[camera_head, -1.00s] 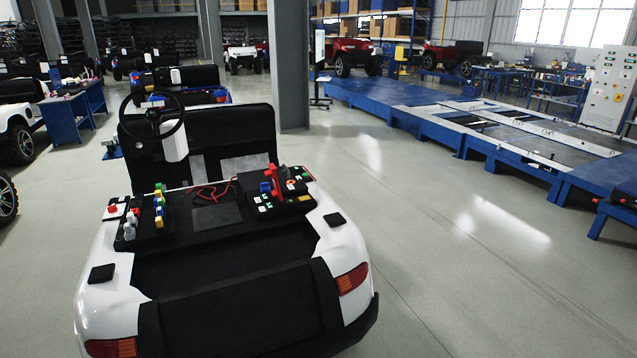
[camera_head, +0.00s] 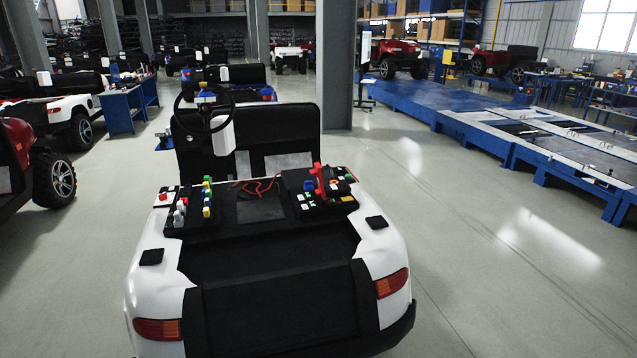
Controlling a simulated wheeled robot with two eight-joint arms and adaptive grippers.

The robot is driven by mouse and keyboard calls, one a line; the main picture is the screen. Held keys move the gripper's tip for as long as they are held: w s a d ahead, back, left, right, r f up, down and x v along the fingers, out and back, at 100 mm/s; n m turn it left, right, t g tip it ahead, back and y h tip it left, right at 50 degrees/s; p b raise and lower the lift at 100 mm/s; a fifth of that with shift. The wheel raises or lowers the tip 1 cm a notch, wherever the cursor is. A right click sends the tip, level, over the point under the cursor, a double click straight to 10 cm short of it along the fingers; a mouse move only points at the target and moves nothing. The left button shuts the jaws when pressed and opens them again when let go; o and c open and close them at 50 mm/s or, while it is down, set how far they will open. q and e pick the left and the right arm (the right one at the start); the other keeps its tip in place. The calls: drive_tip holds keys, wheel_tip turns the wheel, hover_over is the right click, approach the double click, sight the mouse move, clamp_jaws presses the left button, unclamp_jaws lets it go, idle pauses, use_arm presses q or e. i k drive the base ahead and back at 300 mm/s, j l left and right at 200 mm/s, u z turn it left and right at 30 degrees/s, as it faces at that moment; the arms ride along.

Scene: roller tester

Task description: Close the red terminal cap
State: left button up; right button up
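A white buggy (camera_head: 150,277) stands in front of me with its rear toward me. On its rear deck, a black panel (camera_head: 327,207) at the right carries an upright red part (camera_head: 319,178), which looks like the red terminal cap standing raised. It is too small to tell its exact form. A blue part (camera_head: 308,186) sits just left of it, and small green and white parts are around it. Neither of my grippers is in view.
A steering wheel (camera_head: 204,110) rises behind. A grey pillar (camera_head: 338,70) stands beyond. The floor (camera_head: 470,230) to the right is clear.

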sight(317, 171)
drive_tip(key=i+z, duration=0.2)
drive_tip(key=i, duration=0.25)
drive_tip(key=i+j+z, duration=0.25)
drive_tip(key=i, duration=0.2)
